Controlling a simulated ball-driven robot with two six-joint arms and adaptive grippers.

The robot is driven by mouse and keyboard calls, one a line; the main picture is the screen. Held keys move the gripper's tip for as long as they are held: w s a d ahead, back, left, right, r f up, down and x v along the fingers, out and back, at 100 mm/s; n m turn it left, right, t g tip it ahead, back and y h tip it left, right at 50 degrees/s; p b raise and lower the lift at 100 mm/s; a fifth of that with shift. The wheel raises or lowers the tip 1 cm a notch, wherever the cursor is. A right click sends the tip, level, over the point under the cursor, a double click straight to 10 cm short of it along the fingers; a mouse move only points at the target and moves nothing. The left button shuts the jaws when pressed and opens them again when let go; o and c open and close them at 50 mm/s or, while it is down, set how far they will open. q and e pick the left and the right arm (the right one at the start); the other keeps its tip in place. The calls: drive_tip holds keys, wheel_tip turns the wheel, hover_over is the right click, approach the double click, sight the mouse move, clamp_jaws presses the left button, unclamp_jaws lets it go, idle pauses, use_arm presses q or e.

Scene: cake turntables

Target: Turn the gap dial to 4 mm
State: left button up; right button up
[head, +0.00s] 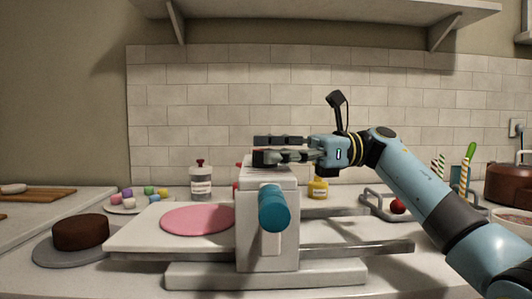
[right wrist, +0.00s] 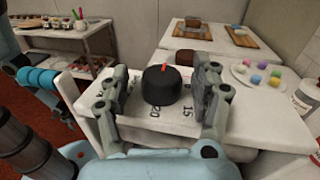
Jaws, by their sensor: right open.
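The gap dial (right wrist: 159,87) is a black round knob with a red pointer, on the white top of the dough sheeter (head: 266,225). The pointer is turned to the far side in the right wrist view. The numbers 20 and 15 show on the near side; the number under the pointer cannot be read. My right gripper (head: 261,149) is open above the sheeter's top. In the right wrist view its fingers stand on either side of the dial, with gaps between. In the head view the dial is mostly hidden by the gripper.
A teal crank handle (head: 273,208) sticks out at the sheeter's front. A pink dough disc (head: 198,220) lies on its left table. A brown cake (head: 81,232) stands at left; a jar (head: 201,184) and a yellow pot (head: 318,189) stand behind. The right table is bare.

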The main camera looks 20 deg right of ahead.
drive_tip(key=d, duration=1.1)
drive_tip(key=shift+s, duration=0.45)
